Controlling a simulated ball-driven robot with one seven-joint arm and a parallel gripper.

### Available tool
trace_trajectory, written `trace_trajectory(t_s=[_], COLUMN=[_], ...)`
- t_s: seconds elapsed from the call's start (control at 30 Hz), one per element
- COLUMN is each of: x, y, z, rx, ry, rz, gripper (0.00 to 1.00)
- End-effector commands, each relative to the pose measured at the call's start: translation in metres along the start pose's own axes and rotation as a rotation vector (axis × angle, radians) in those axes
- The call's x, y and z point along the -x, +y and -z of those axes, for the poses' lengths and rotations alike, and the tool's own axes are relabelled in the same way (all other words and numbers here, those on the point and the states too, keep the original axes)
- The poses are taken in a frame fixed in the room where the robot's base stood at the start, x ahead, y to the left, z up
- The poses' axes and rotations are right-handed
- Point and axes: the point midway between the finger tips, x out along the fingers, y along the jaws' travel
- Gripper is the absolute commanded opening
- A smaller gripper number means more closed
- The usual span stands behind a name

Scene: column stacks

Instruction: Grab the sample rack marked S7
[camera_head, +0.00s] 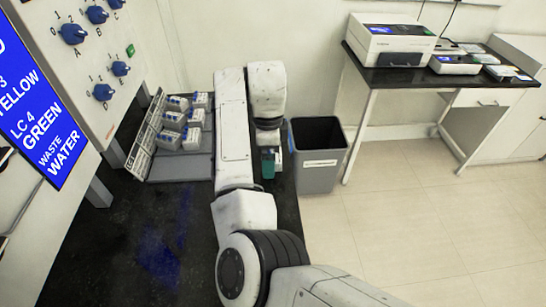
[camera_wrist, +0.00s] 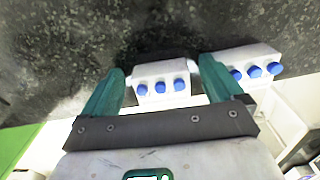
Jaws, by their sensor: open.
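In the wrist view, my gripper (camera_wrist: 161,64) is open, with its two teal fingers spread. A white sample rack (camera_wrist: 162,74) with blue caps shows between the fingers. The fingers stand on either side of it, and I cannot tell whether they touch it. A second white rack (camera_wrist: 255,60) with blue caps lies just right of the right finger. No S7 mark is readable on either. In the head view my gripper (camera_head: 268,163) points down beside the bin, and my arm hides most of what is around it.
Several white racks (camera_head: 172,119) with blue caps stand on a grey stepped tray (camera_head: 180,167) left of my arm. A grey bin (camera_head: 318,175) stands close right of my gripper. A panel with blue knobs (camera_head: 104,92) is at left. Open floor lies at right.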

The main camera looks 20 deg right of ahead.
Motion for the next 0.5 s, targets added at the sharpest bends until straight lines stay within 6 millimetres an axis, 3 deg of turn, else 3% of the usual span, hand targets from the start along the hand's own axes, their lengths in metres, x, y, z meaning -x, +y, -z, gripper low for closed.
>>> trace_trajectory(t_s=[0.07,0.5], x=[0.0,0.0004], y=[0.0,-0.0001], z=[0.0,0.0002], rx=[0.0,0.0], ry=[0.0,0.0], rz=[0.0,0.0], gripper=[0.94,0.52])
